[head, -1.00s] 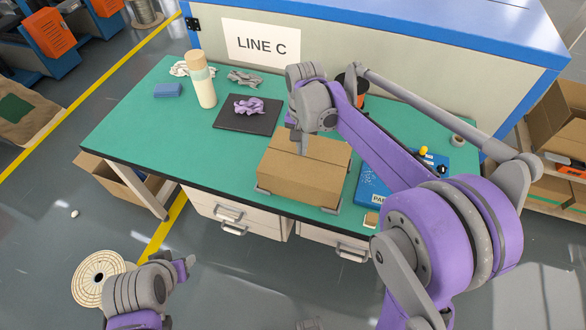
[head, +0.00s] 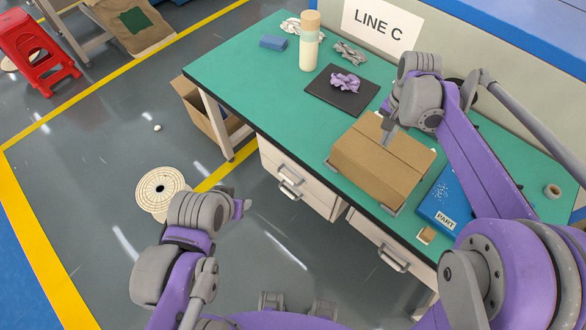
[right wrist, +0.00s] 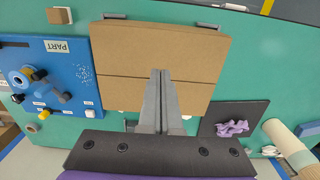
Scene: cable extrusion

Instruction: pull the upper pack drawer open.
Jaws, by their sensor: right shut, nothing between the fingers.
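White drawer fronts sit under the green workbench. Another drawer handle (head: 393,258) is farther right. No label shows which one is the pack drawer. My right gripper (head: 387,138) is shut and empty, pointing down at the cardboard box (head: 372,172); its shut fingers (right wrist: 162,74) overlap the box in the right wrist view, and contact cannot be told. My left gripper (head: 243,207) is over the floor in front of the bench, apart from the drawers; its jaw state is unclear.
On the bench top (head: 235,78) are a bottle (head: 308,45), a dark mat (head: 328,98) with a purple cloth (head: 346,82), a blue block (head: 273,42) and a blue panel (head: 437,207). A cable spool (head: 160,188) lies on the floor. The floor before the drawers is clear.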

